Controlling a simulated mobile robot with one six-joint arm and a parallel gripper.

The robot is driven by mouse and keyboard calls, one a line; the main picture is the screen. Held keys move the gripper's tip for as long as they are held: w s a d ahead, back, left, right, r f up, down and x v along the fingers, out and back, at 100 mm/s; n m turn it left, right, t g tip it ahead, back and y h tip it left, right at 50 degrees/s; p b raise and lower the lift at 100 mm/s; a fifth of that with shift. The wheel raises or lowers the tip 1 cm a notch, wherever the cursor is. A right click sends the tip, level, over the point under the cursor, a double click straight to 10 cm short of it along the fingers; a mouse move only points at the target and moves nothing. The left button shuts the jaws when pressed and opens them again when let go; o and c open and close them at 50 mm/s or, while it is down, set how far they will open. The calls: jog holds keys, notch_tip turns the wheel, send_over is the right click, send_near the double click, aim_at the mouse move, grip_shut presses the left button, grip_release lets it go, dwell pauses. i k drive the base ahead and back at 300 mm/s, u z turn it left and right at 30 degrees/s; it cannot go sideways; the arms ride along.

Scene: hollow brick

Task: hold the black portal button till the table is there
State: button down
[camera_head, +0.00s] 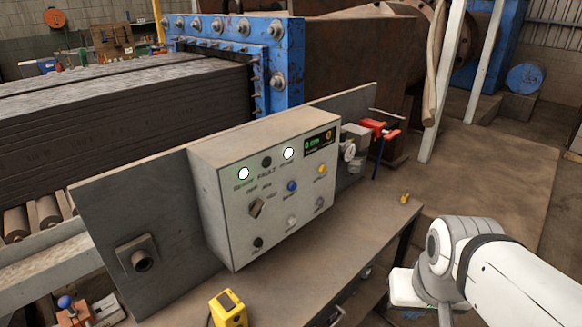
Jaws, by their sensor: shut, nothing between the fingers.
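The grey control box (235,210) stands on the workbench against a grey upright plate. A small black button (258,242) is at the lower left of its front face, too small for me to read its label. A blue button (291,186), a yellow button (322,169) and a selector knob (256,207) are also on the face. Two lamps glow, and the small display (319,141) shows green and orange marks. My white arm shows at the lower right, clear of the box. My gripper's fingers do not show.
A yellow device (228,309) stands on the bench in front of the box. A red-handled clamp or valve (378,130) is behind its right end. A blue-framed machine (235,50) with stacked dark slabs fills the back. Open floor (490,175) lies to the right.

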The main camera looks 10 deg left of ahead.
aim_at(258, 242)
jog(key=u, duration=0.7)
jog(key=k, duration=1.4)
jog(key=z, duration=0.55)
jog(key=i, duration=1)
jog(key=z, duration=0.05)
